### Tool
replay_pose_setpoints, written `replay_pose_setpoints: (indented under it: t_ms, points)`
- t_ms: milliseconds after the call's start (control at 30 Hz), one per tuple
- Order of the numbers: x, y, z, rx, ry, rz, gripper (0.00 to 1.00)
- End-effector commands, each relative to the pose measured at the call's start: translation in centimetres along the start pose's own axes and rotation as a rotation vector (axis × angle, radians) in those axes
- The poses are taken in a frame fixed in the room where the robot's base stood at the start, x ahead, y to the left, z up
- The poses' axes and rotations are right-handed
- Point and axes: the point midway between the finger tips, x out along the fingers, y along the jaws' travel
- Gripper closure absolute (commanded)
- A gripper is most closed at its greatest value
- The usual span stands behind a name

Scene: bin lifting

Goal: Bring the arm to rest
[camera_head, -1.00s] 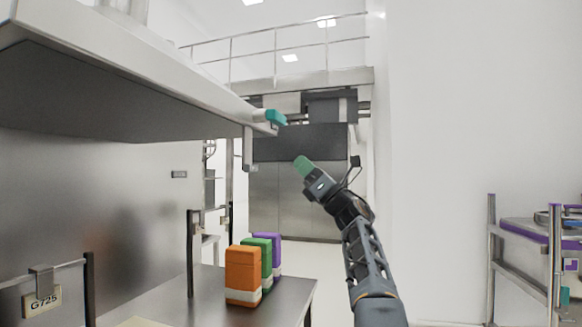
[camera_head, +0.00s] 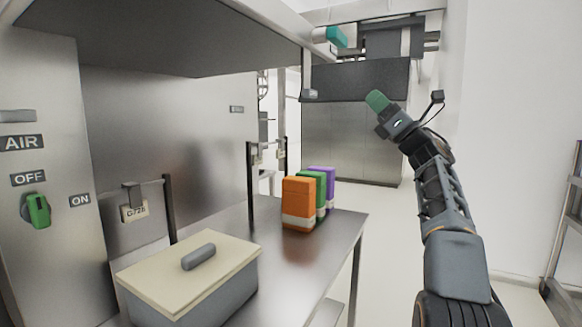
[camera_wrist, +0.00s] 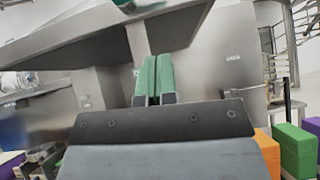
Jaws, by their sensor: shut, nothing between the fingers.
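My gripper (camera_head: 377,100) is raised in the air at the right of the head view, well above the floor and apart from everything. Its green fingers are together with nothing between them. In the wrist view the two green fingers (camera_wrist: 153,78) lie side by side, pointing toward the steel wall and the underside of the hood. My arm reaches up from the lower right of the head view, bent at the wrist.
A steel bench (camera_head: 338,226) bears an orange bin (camera_head: 298,203), a green bin (camera_head: 320,192), a purple bin (camera_head: 329,181) and a grey box with a cream lid (camera_head: 160,272). A hood (camera_head: 200,40) overhangs it. A rack (camera_head: 571,215) stands at the right edge.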

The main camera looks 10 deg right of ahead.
Motion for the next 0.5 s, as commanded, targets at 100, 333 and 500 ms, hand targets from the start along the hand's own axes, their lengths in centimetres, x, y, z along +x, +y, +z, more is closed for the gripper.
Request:
replay_pose_setpoints:
  t_ms: [100, 333, 500]
  points:
    - [1.3, -0.1, 0.8, 0.076, -0.032, -0.051, 1.00]
    - [5.0, -1.9, 2.0, 0.598, -0.250, -0.420, 1.00]
    - [2.9, -1.5, -1.9, 1.100, -0.474, -0.827, 1.00]
